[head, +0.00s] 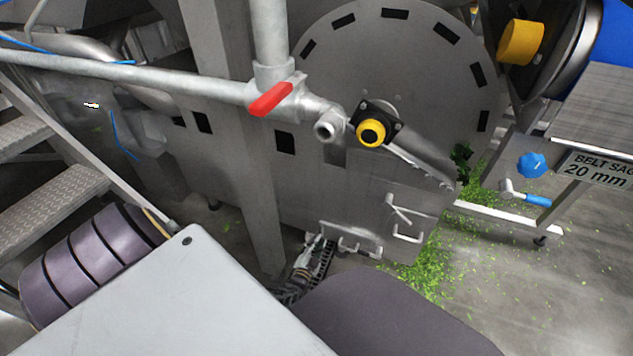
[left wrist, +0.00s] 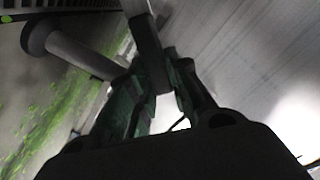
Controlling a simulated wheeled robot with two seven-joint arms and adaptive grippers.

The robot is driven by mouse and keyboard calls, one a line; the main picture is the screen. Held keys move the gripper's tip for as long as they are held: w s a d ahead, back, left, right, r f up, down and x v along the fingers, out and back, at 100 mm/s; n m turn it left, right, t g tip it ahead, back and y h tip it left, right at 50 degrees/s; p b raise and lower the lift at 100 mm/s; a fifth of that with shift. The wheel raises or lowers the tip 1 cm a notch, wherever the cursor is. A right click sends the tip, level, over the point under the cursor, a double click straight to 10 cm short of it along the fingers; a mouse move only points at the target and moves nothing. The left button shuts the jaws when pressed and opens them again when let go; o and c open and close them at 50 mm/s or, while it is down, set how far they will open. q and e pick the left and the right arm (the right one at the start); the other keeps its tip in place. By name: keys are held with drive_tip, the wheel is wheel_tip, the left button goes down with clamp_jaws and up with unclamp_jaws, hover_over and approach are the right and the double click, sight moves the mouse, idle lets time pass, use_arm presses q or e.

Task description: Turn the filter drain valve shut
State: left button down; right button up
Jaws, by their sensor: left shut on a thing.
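My left gripper (head: 315,245) is low in the middle of the head view, at the foot of the big grey drum housing. The left wrist view shows its fingers (left wrist: 163,82) shut on a dark, bar-like handle (left wrist: 147,38). I take this for the drain valve handle; no label on it is readable. A grey pipe stub (left wrist: 82,54) with a round end lies beside the handle. In the head view the gripper and the housing hide most of the handle, so its turn angle cannot be told. My right gripper is not in view.
A red lever (head: 270,99) sits on the pipe above, and a yellow knob (head: 371,132) on the drum housing. A blue lever valve (head: 537,199) is at the right. Metal bar handles (head: 403,236) stand right of the gripper. Green scraps (head: 430,270) litter the floor.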

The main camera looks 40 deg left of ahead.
use_arm(q)
drive_tip(key=shift+d+f, duration=0.1)
drive_tip(key=shift+d, duration=0.05)
idle(0.4)
drive_tip(key=c, duration=1.3)
unclamp_jaws()
drive_tip(key=shift+s, duration=0.15)
drive_tip(key=shift+v, duration=3.55)
